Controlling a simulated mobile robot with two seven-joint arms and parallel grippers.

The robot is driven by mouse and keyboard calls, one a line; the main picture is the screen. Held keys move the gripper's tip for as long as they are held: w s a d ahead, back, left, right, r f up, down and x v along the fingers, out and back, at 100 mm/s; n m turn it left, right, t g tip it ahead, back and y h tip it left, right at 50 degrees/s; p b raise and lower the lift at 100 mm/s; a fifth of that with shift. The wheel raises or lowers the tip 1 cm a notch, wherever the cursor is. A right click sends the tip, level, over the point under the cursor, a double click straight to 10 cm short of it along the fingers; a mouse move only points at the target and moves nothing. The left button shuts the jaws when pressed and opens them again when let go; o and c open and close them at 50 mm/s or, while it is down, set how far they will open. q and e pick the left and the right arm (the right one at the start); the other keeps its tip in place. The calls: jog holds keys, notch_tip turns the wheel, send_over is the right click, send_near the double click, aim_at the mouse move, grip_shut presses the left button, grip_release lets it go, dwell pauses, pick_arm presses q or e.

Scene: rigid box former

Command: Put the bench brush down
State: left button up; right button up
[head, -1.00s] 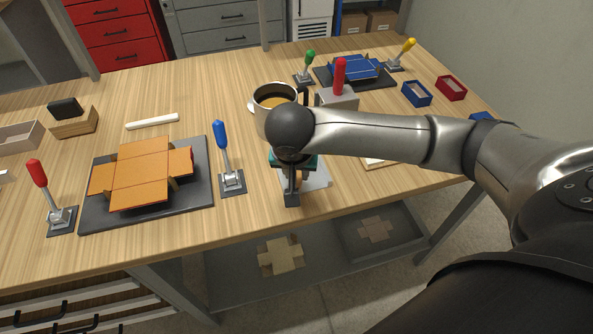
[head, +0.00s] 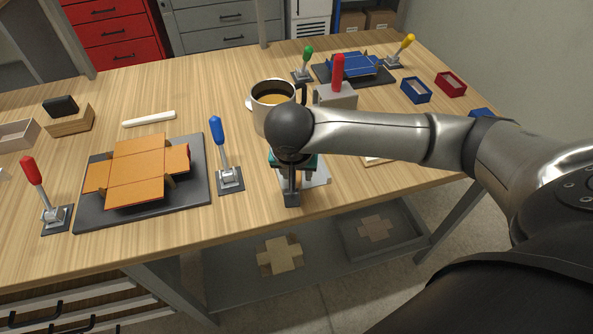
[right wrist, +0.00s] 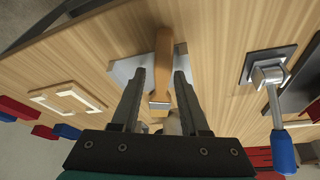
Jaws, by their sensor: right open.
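The bench brush (right wrist: 163,55) shows in the right wrist view as an orange-brown wooden handle with a pale metallic end. It lies over a light grey plate (right wrist: 125,69), and its bristles cannot be made out. My right gripper (right wrist: 160,78) is open, with one finger on each side of the handle and a visible gap to both. In the head view my right gripper (head: 291,198) points down near the table's front edge and hides most of the brush. The grey plate (head: 320,177) shows just right of it. My left gripper is not in view.
An orange box blank (head: 136,178) sits on a dark former between a red lever (head: 35,172) and a blue lever (head: 216,132). A pot (head: 262,115) and a red-handled grey block (head: 335,97) stand close behind my gripper. Bare wood lies between pot and white bar (head: 149,119).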

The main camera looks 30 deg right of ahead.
jog(key=shift+w+a+r, duration=0.15)
jog(key=shift+a, duration=0.1)
jog(key=shift+r+p, duration=0.25)
jog(key=shift+p, duration=0.1)
jog(key=p+v, duration=0.2)
jog(key=v, duration=1)
jog(key=shift+r, duration=0.25)
jog(key=shift+d, duration=0.15)
